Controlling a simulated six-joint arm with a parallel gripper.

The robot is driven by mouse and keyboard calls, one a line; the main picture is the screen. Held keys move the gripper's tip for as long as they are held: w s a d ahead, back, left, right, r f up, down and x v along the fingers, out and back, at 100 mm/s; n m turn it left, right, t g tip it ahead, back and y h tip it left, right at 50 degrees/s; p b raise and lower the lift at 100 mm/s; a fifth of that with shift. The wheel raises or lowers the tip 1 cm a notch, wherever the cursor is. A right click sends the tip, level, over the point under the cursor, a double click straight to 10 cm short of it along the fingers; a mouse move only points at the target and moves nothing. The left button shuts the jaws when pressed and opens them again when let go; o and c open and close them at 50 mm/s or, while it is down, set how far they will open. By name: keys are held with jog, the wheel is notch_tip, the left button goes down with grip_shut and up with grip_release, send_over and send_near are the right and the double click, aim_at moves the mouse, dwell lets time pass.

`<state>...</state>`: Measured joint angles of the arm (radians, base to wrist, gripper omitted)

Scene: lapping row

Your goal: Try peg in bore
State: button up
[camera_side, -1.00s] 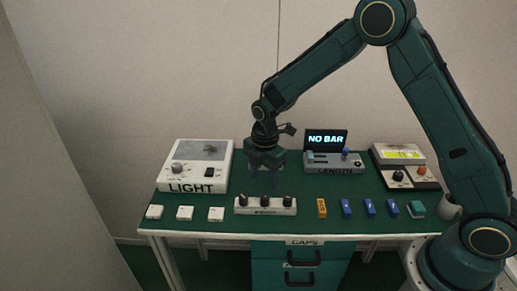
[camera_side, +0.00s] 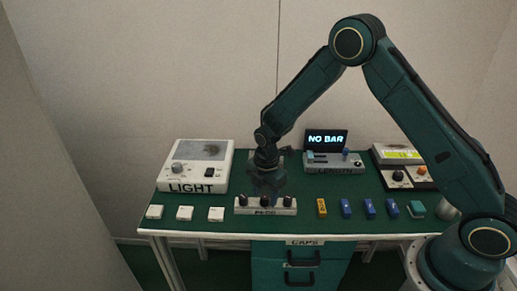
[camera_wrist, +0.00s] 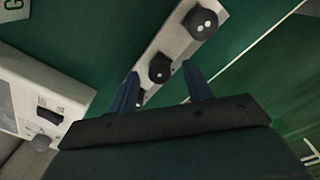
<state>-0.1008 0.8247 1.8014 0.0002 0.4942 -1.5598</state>
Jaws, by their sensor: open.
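A white rack (camera_side: 241,206) with a label too small to read surely stands at the front middle of the green bench. It holds three black-headed pegs; the left peg (camera_side: 243,200) and right peg (camera_side: 287,201) stand upright. My gripper (camera_side: 267,196) is over the middle of the rack, pointing down and open. In the wrist view my gripper (camera_wrist: 161,74) has its blue fingers on either side of the middle peg (camera_wrist: 159,68), in the picture. Contact cannot be told. Another peg (camera_wrist: 203,23) shows white dots on its head. I cannot identify the bore.
White pieces (camera_side: 185,213) lie left.

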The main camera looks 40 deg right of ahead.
jog(key=shift+f, duration=0.55)
jog(key=c, duration=1.1)
